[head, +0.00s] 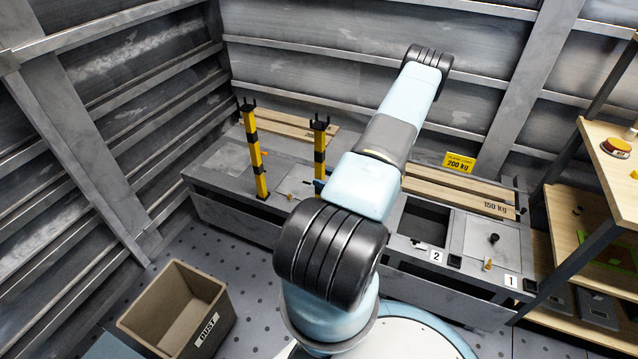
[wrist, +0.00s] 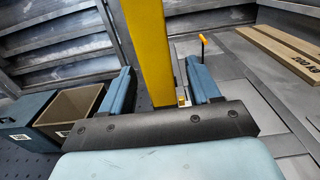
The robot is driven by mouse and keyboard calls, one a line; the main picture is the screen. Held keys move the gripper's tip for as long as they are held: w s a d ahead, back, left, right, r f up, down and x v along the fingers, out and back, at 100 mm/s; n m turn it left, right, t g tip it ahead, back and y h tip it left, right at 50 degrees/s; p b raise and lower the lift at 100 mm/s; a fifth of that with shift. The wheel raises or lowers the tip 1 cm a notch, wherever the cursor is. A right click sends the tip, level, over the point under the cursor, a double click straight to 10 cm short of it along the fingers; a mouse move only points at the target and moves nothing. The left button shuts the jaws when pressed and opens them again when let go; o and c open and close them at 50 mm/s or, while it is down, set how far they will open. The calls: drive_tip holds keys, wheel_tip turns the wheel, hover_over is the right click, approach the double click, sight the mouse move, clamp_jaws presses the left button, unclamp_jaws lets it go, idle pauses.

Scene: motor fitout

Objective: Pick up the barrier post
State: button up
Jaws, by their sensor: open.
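Two yellow posts with black bands and forked black tops stand upright on the grey bench in the head view, a left post (head: 255,160) and a right post (head: 319,152). The right post's lower part is partly hidden by my arm. In the wrist view a yellow post (wrist: 149,50) rises between the two blue fingers of my gripper (wrist: 160,88). The fingers are open, one on each side, with visible gaps. The post's top is out of that view and its foot is hidden by the gripper body. My gripper is mostly hidden behind my arm in the head view.
A brown open bin marked DUST (head: 178,312) stands on the floor at left. An open recess (head: 425,220) is in the bench. A wooden shelf (head: 612,165) stands at right.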

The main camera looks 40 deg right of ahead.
drive_tip(key=x, duration=0.3)
drive_tip(key=shift+w+a, duration=0.2)
drive_tip(key=shift+w, duration=0.15)
clamp_jaws()
idle(0.4)
